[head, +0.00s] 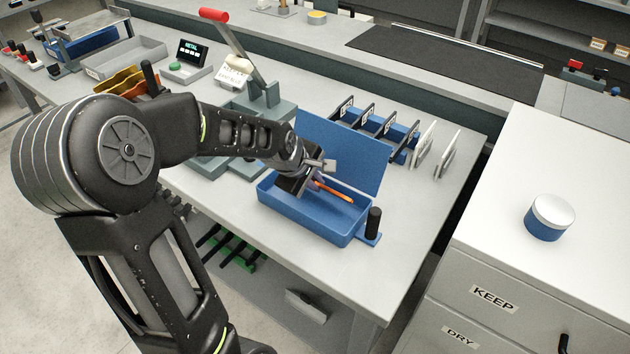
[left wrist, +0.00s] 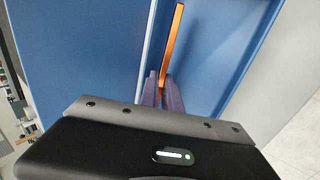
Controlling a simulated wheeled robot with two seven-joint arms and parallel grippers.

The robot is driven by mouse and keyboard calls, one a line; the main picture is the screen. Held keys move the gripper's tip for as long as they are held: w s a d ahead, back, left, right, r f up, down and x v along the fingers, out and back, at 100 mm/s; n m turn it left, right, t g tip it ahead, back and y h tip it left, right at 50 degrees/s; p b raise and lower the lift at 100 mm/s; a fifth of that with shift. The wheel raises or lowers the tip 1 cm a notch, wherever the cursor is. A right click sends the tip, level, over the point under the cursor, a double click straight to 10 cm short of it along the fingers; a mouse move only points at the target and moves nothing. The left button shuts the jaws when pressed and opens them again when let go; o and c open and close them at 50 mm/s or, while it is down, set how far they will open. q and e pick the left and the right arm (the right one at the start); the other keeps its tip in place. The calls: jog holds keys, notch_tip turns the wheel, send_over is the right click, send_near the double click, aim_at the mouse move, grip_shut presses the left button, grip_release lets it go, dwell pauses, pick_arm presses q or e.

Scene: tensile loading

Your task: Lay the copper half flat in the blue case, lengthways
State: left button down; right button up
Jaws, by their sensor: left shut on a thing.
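The copper half (head: 335,192) is a thin orange strip. My left gripper (head: 314,181) is shut on one end of it and holds it over the open blue case (head: 285,205). In the left wrist view the copper half (left wrist: 173,45) juts away from the fingertips (left wrist: 163,88) of the gripper, with the blue case (left wrist: 215,60) behind it. The case's lid stands open at the back. Whether the strip touches the case floor I cannot tell. The near end is hidden between the fingers. My right gripper is not in view.
A black upright cylinder (head: 374,222) stands at the case's right corner. A rack with black-framed slots (head: 372,127) and white plates is behind the lid. A grey lever press (head: 262,95) stands behind my arm. The table front right is clear.

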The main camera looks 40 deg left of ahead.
pick_arm(q)
jog(key=shift+r, duration=0.1)
jog(key=c, duration=1.5)
grip_release()
jog(key=v, duration=0.7)
jog(key=shift+s+r, duration=0.2)
jog(key=shift+r, duration=0.15)
jog(key=shift+r, duration=0.1)
notch_tip(320, 180, up, 10)
jog(key=p, duration=0.7)
jog(key=shift+p, duration=0.3)
